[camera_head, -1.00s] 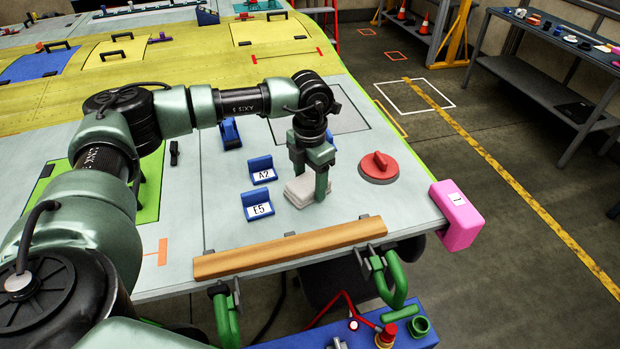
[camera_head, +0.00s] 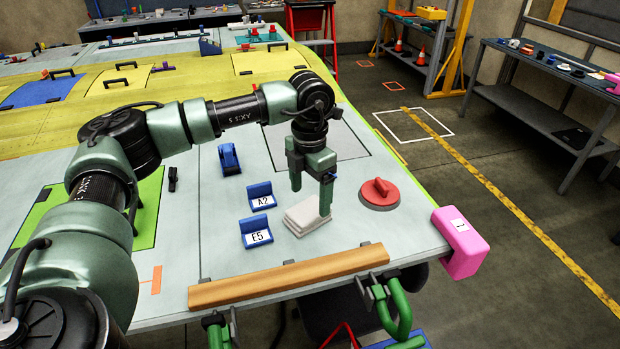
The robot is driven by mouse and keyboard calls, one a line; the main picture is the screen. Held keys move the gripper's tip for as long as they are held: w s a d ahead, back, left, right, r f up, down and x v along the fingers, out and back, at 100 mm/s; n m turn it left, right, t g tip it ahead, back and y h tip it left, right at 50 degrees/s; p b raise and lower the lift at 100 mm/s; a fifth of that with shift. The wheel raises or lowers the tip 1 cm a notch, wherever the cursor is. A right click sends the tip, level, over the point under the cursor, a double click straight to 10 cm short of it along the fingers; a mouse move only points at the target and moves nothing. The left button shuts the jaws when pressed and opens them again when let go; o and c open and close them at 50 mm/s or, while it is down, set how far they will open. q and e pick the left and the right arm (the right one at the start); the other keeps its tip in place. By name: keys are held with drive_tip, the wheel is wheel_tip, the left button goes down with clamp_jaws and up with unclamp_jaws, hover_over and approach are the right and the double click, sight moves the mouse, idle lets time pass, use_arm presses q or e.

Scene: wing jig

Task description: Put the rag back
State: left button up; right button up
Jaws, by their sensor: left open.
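The rag (camera_head: 307,216) is a folded whitish-grey stack of cloth lying on the light grey wing panel, right of the blue A2 and E5 label blocks. My left gripper (camera_head: 311,198) is open just above and over the rag. One finger stands at the rag's right side and the other is raised over its back left; I cannot tell if either touches it. My right gripper is not in view.
A red disc with a knob (camera_head: 379,193) lies close right of the rag. The A2 block (camera_head: 262,198) and E5 block (camera_head: 256,234) stand left. A wooden bar (camera_head: 290,276) runs along the front edge, with green clamps (camera_head: 398,306) below. A pink block (camera_head: 460,242) sits at the corner.

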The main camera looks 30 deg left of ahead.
sight(310, 209)
use_arm(q)
wheel_tip(310, 209, up, 7)
drive_tip(key=b, duration=0.2)
drive_tip(key=shift+r, duration=0.2)
